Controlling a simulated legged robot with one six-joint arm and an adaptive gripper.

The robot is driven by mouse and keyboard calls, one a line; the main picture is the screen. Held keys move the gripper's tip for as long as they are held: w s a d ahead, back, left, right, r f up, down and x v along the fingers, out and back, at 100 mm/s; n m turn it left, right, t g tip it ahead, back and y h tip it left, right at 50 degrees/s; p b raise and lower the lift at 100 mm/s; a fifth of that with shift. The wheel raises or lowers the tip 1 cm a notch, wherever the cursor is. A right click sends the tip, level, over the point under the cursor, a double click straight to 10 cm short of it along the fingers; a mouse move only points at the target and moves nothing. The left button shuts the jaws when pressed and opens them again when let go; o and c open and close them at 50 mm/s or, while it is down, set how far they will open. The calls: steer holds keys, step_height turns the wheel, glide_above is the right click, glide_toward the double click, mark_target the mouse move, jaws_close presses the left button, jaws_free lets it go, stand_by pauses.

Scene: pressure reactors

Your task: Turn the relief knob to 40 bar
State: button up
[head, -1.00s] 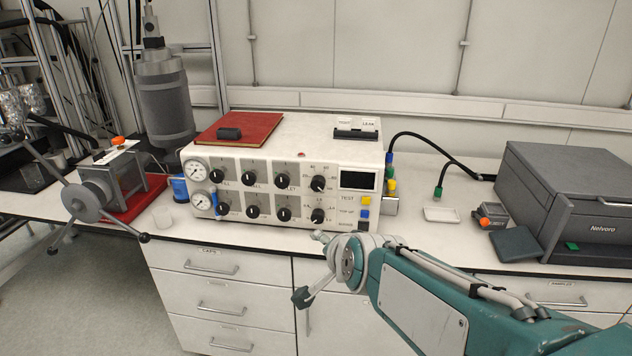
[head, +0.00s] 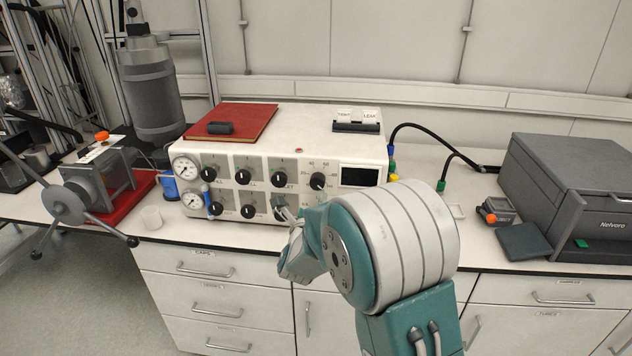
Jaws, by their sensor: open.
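The white control box (head: 245,151) stands on the bench with two rows of black knobs. The upper right knob (head: 317,181) has a dial scale with 40 and 60 printed above it. The label naming the relief knob is too small to read, and the knob's exact setting cannot be told. My gripper (head: 287,235) is open and empty, in front of the lower part of the panel, below and left of that knob. My arm hides the lower right knob and the buttons.
Two gauges (head: 187,167) sit at the panel's left. A red book (head: 240,119) lies on the box. A clamp with a handwheel (head: 78,196) stands left, a dark grey Nelvoro unit (head: 570,185) right. A black cable (head: 430,129) runs behind.

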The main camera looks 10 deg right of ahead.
mark_target(317, 185)
steer(key=x, duration=1)
steer(key=c, duration=1.1)
